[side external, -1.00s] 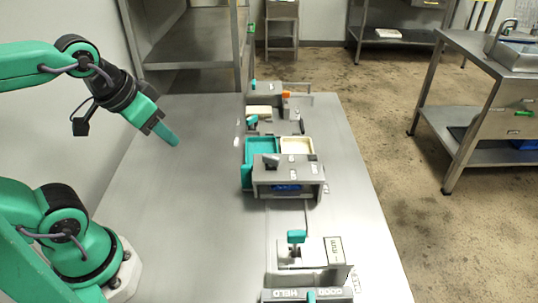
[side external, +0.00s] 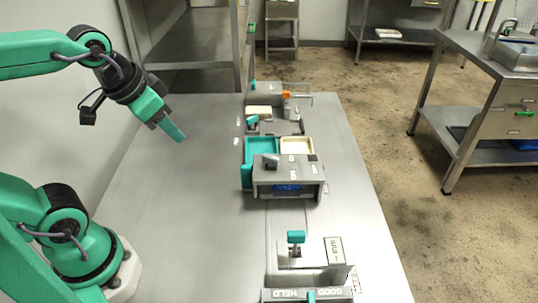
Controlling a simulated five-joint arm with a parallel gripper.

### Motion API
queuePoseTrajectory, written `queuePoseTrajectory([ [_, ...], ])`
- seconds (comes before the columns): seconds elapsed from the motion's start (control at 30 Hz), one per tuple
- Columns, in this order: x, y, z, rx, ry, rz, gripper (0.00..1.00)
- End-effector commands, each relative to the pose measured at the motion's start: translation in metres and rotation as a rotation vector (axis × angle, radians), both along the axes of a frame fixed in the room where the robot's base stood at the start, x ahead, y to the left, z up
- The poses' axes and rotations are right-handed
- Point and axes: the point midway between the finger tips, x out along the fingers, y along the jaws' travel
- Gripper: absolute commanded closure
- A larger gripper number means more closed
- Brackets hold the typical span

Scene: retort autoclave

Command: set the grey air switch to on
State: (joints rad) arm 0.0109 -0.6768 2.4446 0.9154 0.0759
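A grey box (side external: 298,176) with a dark blue front opening stands in the middle of the bench. A small grey knob or lever (side external: 271,160) sits on its top at the left; it looks like the grey switch, but its label and its setting are too small to read. My gripper (side external: 174,132) has teal fingers and hangs above the bare left part of the bench. It points down and to the right, well apart from the box, and touches nothing. Its fingers overlap from this side, so the gap between them is hidden.
A teal tray (side external: 247,175) and a cream tray (side external: 297,146) adjoin the box. Behind are small fixtures with an orange part (side external: 287,95). The left bench (side external: 175,220) is clear.

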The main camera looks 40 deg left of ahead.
Motion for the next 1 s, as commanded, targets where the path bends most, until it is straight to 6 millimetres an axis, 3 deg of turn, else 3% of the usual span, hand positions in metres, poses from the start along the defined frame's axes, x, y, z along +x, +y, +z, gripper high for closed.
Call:
queuePoseTrajectory([
  [0.57,0.091,-0.022,0.003,0.162,0.187,-0.47,0.65],
  [1.0,0.165,-0.049,-0.031,0.244,0.32,-0.868,0.65],
])
